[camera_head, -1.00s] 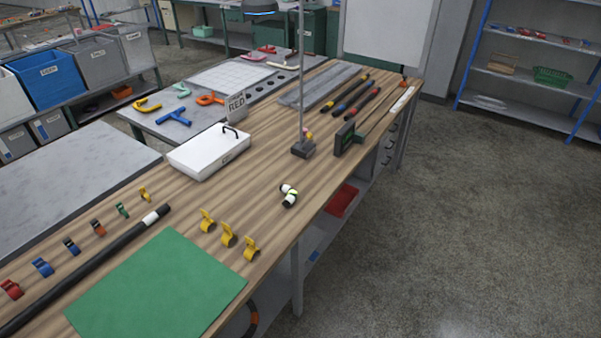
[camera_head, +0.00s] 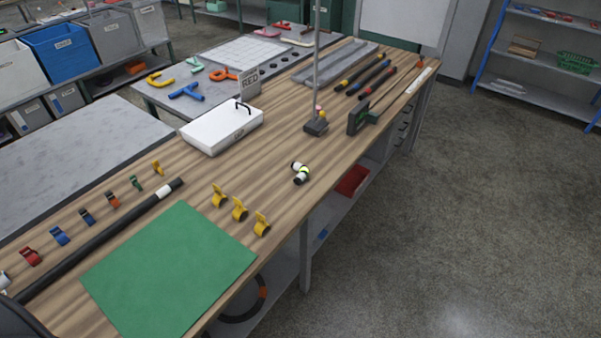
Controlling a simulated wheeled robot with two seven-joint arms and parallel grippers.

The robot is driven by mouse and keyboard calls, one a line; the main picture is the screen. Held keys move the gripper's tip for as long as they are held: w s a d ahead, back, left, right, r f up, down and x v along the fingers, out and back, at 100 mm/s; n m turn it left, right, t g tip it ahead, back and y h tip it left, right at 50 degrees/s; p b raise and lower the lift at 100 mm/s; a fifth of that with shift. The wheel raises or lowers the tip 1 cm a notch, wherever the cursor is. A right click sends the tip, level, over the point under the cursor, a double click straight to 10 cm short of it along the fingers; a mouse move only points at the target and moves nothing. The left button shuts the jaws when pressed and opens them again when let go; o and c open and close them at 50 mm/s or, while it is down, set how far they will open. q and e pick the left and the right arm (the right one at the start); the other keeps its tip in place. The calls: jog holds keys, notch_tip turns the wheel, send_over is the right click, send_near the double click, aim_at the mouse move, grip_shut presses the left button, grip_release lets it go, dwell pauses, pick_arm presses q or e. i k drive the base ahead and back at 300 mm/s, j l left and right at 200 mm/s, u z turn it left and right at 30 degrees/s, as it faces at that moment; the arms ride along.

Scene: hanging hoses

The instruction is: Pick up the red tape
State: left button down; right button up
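The red tape (camera_head: 30,257) is a small roll with a raised tab, on the wooden bench (camera_head: 165,240) at the left of the head view. It is in a row with blue, orange, green and yellow tapes, beside a long black hose (camera_head: 103,238) with a white band. A pale item (camera_head: 4,281), partly cut off, lies at the left edge just before the red tape. A dark rounded shape at the bottom left corner looks like part of my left arm. Neither gripper shows.
A green mat (camera_head: 170,270) lies at the near part of the bench, with yellow clips (camera_head: 240,210) beside it. A white box (camera_head: 222,128), a stand base (camera_head: 316,127) and a short black-and-white piece (camera_head: 300,173) stand farther back. Open floor is on the right.

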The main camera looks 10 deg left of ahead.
aim_at(30, 254)
jog(key=u, duration=0.45)
jog(key=k+u, duration=0.1)
jog(key=u, duration=1.25)
jog(key=k+j+u, duration=0.1)
jog(key=u, duration=0.35)
